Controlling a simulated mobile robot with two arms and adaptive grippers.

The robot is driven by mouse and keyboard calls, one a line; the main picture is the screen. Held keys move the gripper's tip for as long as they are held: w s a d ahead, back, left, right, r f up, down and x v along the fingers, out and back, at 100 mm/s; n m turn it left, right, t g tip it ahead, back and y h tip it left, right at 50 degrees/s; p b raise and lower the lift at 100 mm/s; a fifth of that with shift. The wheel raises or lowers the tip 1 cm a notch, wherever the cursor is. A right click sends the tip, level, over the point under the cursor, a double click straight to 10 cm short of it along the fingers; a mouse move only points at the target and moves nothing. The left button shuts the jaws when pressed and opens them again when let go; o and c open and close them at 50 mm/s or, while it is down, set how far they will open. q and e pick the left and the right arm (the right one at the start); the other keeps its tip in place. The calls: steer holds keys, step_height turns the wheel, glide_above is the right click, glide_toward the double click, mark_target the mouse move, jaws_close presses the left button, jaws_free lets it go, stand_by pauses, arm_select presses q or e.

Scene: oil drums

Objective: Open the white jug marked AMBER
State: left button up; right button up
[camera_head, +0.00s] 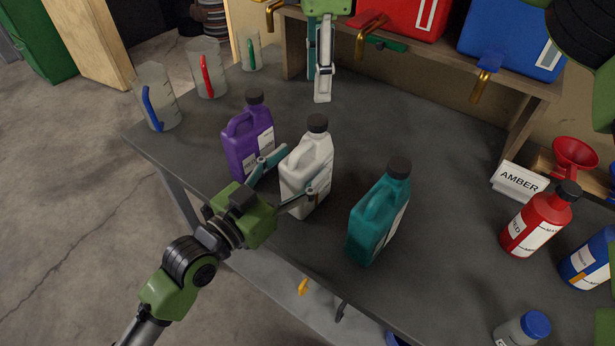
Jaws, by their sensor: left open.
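The white jug (305,172) stands upright on the dark table with its black cap (318,123) on. No AMBER mark is readable on it. The word AMBER shows on a white card (519,181) at the right. My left gripper (300,171) is open, with one finger on each side of the jug's lower body. I cannot tell whether the fingers touch it. My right gripper (320,72) hangs over the back of the table, pointing down, away from the jug. Its fingers overlap from this angle, so its opening is unclear.
A purple jug (246,142) stands close left of the white jug, and a teal jug (372,222) to its right. Measuring cups (158,98) stand at the back left. A red bottle (540,220) and a red funnel (575,153) are at the right. Brass taps (367,36) overhang the back.

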mark_target(318, 119)
arm_select(q)
steer(key=shift+x, duration=1.5)
jaws_close()
arm_select(e)
steer(key=n, duration=0.4)
steer(key=shift+f, duration=4)
